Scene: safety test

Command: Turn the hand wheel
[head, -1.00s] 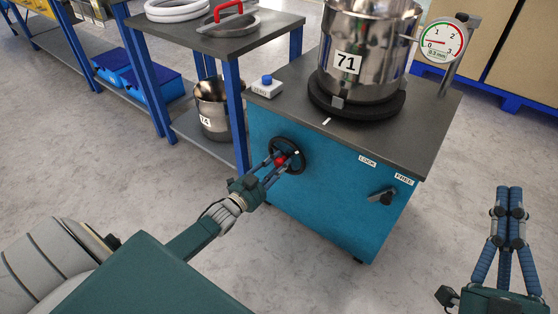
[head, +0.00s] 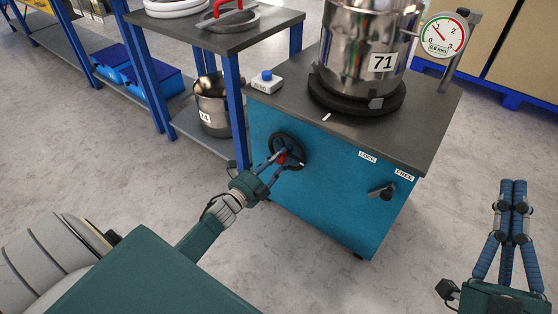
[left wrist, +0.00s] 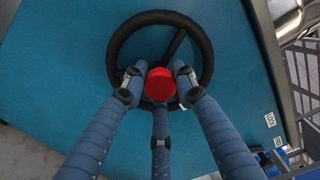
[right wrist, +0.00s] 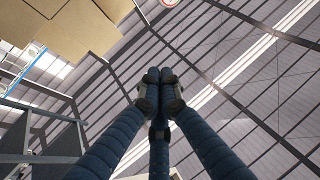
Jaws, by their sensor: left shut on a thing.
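The black hand wheel (head: 302,153) is on the front of a blue cabinet (head: 325,195). In the left wrist view its rim (left wrist: 203,45), a spoke and a red hub (left wrist: 161,84) show. My left gripper (head: 279,161) is at the wheel's middle, its fingers closed around the red hub; the fingers also show in the left wrist view (left wrist: 160,96). The fingers hide the lower part of the wheel. My right gripper (head: 513,186) is shut and empty at the far right, away from the cabinet; the right wrist view shows its fingertips together (right wrist: 160,82).
A metal pot (head: 345,50) marked 71 stands on a black round base (head: 325,96) on the cabinet top. A dial gauge (head: 443,36) is beside it. A lever (head: 384,192) sits below LOCK and FREE labels. A table leg (head: 236,125) stands close left of my left gripper.

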